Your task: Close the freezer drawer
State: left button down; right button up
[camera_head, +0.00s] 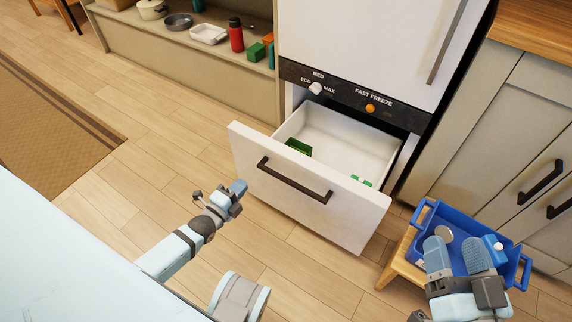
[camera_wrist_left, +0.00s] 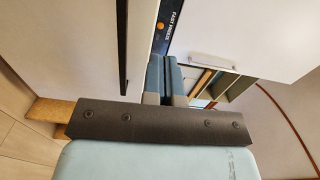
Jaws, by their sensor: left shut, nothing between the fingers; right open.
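The white freezer drawer (camera_head: 300,190) is pulled out below the fridge, with a dark bar handle (camera_head: 294,180) on its front. Inside lie a dark green item (camera_head: 299,146) and another small green item (camera_head: 361,181) at the right. My left gripper (camera_head: 238,188) is shut and empty, in front of the drawer's left part and left of the handle. I cannot tell whether it touches the drawer front. Its shut fingers also show in the left wrist view (camera_wrist_left: 166,78). My right gripper (camera_head: 456,252) is open and empty, over a blue crate at the lower right, away from the drawer.
The blue crate (camera_head: 423,215) sits on a small wooden stool (camera_head: 394,272) right of the drawer. A control panel with an orange knob (camera_head: 370,108) is above the drawer. A low shelf (camera_head: 190,65) with dishes stands at the back left.

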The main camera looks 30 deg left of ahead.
pick_arm(q)
jog(key=b, duration=0.5)
send_near(273, 150)
jog(key=w, duration=0.6)
jog(key=shift+d+f, duration=0.25)
jog(key=shift+d, duration=0.05)
jog(key=shift+w+r+b, duration=0.15)
jog(key=shift+w+b, duration=0.2)
jog(key=shift+w, duration=0.3)
pick_arm(e)
notch_tip(273, 150, down, 6)
jog(key=n+g, duration=0.1)
jog(key=shift+w+n+g, duration=0.3)
jog(key=shift+w+g, duration=0.1)
jog(key=shift+d, duration=0.1)
